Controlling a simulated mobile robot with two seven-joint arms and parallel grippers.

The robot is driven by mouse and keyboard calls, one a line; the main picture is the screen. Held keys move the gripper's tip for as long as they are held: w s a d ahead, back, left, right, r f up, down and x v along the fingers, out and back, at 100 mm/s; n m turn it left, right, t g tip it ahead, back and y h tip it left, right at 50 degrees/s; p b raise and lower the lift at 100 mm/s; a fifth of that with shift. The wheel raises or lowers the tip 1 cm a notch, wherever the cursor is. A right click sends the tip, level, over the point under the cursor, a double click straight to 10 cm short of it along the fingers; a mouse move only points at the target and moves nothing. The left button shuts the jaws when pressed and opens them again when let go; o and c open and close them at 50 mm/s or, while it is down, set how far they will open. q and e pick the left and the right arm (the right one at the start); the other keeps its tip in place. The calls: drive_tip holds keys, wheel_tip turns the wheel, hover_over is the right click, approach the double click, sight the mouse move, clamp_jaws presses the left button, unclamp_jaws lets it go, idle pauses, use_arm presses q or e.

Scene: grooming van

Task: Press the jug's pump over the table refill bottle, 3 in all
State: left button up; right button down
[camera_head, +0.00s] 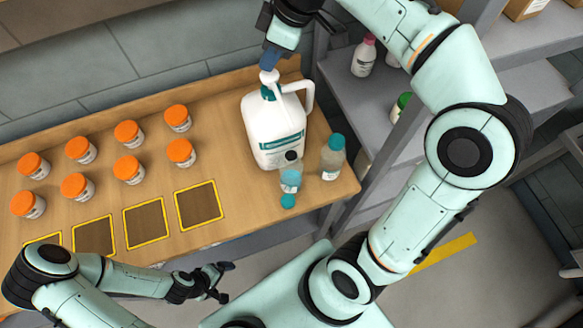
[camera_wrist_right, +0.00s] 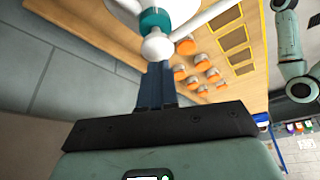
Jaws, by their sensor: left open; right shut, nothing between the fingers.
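The white jug (camera_head: 273,133) with a teal label and side handle stands upright at the right end of the wooden table. Its white pump head (camera_head: 269,77) with a teal collar is on top; it also shows in the right wrist view (camera_wrist_right: 157,47). My left gripper (camera_head: 222,280) is open and empty, off the table's front.
A second clear bottle (camera_head: 332,158) with a teal cap stands right of the small bottle. Several orange-lidded jars (camera_head: 129,169) stand on the left of the table, behind yellow-edged dark squares (camera_head: 198,206). Grey shelves (camera_head: 360,103) with bottles are to the right.

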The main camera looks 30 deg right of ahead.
drive_tip(key=shift+r, duration=0.15)
wheel_tip(320, 180, up, 2)
drive_tip(key=shift+r+p, duration=0.25)
drive_tip(key=shift+p, duration=0.25)
drive_tip(key=shift+w+r, duration=0.25)
drive_tip(key=shift+r, duration=0.4)
use_arm(q)
drive_tip(key=shift+w+r, duration=0.55)
drive_tip(key=shift+w, duration=0.1)
use_arm(e)
drive_tip(key=shift+s+r, duration=0.25)
drive_tip(key=shift+r, duration=0.75)
